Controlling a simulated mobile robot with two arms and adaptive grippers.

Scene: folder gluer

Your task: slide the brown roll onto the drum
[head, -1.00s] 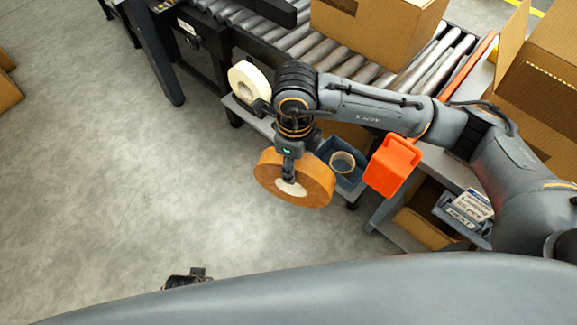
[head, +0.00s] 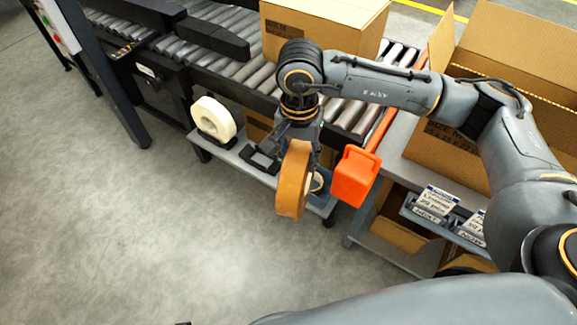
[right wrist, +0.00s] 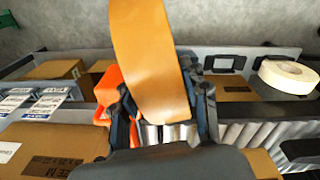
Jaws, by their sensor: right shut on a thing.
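The brown roll (head: 293,180) hangs upright in my right gripper (head: 300,150), seen nearly edge-on in the head view, over the low shelf (head: 248,172). In the right wrist view the roll (right wrist: 152,60) stands up between the gripper's fingers (right wrist: 172,110), which are shut on it. The roll hides the fingertips in the head view. I cannot clearly pick out the drum; a dark bracket (head: 262,160) stands on the shelf just left of the roll, apart from it. My left gripper does not show.
A white roll (head: 214,119) stands on the shelf's left end; it also shows in the wrist view (right wrist: 289,76). An orange box-shaped part (head: 354,177) is close right of the brown roll. A roller conveyor (head: 237,75) carries a carton (head: 325,28) behind. Floor in front is clear.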

